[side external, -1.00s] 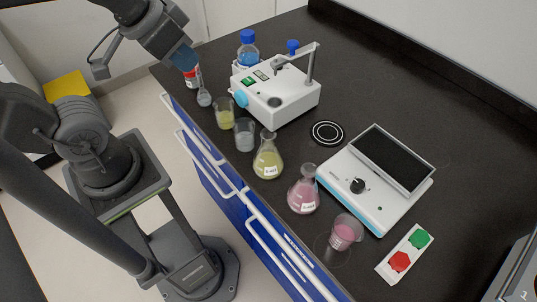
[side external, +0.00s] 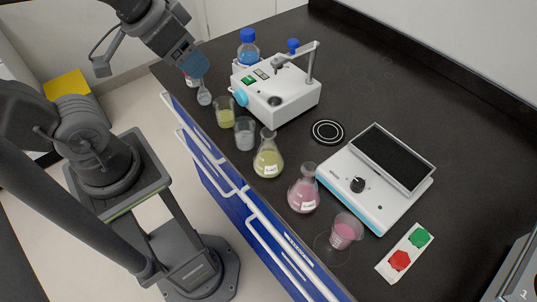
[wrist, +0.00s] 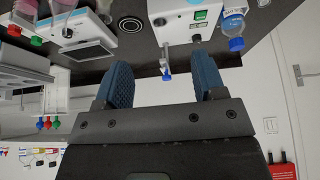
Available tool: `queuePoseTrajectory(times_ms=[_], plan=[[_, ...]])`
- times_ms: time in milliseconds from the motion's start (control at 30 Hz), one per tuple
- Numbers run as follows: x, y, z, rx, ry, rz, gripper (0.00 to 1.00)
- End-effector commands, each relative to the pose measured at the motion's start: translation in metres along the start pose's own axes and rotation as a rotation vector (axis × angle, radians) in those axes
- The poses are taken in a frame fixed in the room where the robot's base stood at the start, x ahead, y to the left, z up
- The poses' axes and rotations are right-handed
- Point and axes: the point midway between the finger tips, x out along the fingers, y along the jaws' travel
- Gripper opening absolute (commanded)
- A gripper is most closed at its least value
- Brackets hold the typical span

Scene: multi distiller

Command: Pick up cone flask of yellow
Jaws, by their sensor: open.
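The yellow cone flask (side external: 268,163) stands upright on the black bench in the side view, near the front edge with a white label on it. A pink cone flask (side external: 303,193) stands just to its right. My gripper (side external: 197,72) is open and empty. It is above the bench's far left end in the side view, well apart from the yellow flask. The wrist view shows the two blue fingers (wrist: 163,80) spread, with no flask between them. I cannot make out the yellow flask in the wrist view.
A yellow beaker (side external: 225,113) and a clear beaker (side external: 245,133) stand left of the flask. A white stirrer device (side external: 285,103) is behind them. A display device (side external: 350,190), a pink beaker (side external: 345,232) and a button panel (side external: 404,254) are to the right.

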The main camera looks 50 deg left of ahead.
Motion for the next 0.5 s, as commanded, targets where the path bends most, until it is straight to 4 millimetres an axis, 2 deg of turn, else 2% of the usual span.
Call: queuePoseTrajectory(times_ms=[167,300,500], plan=[[0.009,0.019,-0.018,0.001,-0.113,0.029,0.64],[0.027,0.048,-0.037,-0.001,-0.248,0.041,0.64],[0.055,0.089,-0.052,0.001,-0.406,0.021,0.64]])
